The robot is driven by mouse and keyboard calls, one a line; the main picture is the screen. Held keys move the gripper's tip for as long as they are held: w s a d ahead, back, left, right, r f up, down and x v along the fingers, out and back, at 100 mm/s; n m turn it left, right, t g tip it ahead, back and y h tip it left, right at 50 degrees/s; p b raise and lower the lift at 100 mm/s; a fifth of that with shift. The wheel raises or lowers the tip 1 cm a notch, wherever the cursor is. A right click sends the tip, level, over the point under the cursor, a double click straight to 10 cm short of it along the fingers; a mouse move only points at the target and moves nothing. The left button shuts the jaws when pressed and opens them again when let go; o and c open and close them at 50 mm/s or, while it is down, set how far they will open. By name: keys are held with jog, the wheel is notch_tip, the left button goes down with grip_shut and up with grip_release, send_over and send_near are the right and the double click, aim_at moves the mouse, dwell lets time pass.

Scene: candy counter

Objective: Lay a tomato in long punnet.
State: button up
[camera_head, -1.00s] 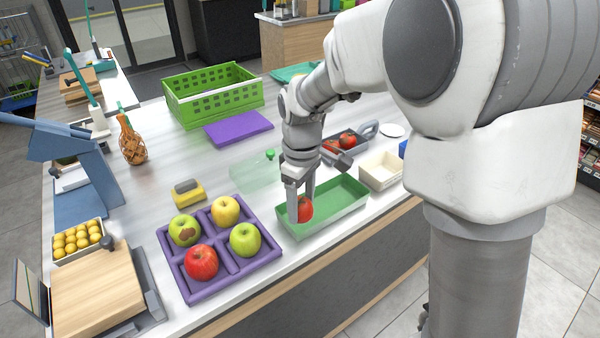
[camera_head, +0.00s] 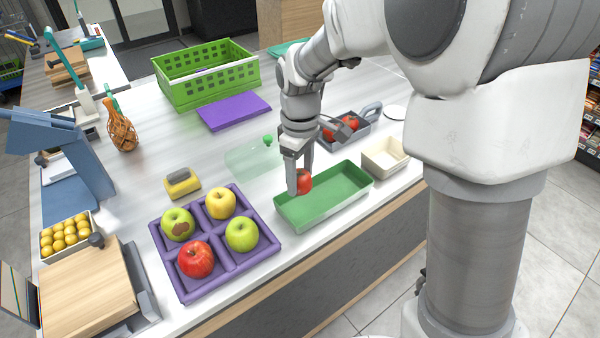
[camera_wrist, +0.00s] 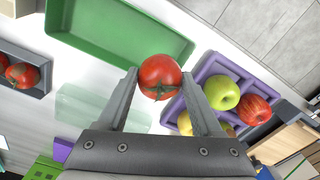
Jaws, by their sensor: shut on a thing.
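My gripper (camera_head: 300,180) is shut on a red tomato (camera_head: 304,182). The tomato also shows between the fingertips in the wrist view (camera_wrist: 160,77). In the head view it hangs at the left end of the long green punnet (camera_head: 345,185), in front of or over its rim; I cannot tell its height exactly. In the wrist view the green punnet (camera_wrist: 100,28) lies beyond the fingers to the left, and its visible floor is bare. More tomatoes (camera_head: 348,124) sit in a grey tray (camera_head: 360,133) behind the punnet, partly hidden by my arm.
A purple compartment tray (camera_head: 215,285) with several apples stands left of the punnet. A cream box (camera_head: 385,156) stands at its right end. A clear green-tinted container (camera_head: 250,158) lies behind. A green crate (camera_head: 208,80) and purple board (camera_head: 233,111) are further back.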

jog(key=shift+d, duration=0.1)
jog(key=shift+f+b, duration=2.4)
jog(key=shift+f, duration=1.3)
jog(key=shift+f, duration=0.6)
jog(key=o, duration=0.7)
jog(key=shift+r+p, duration=2.2)
jog(key=shift+r, duration=0.85)
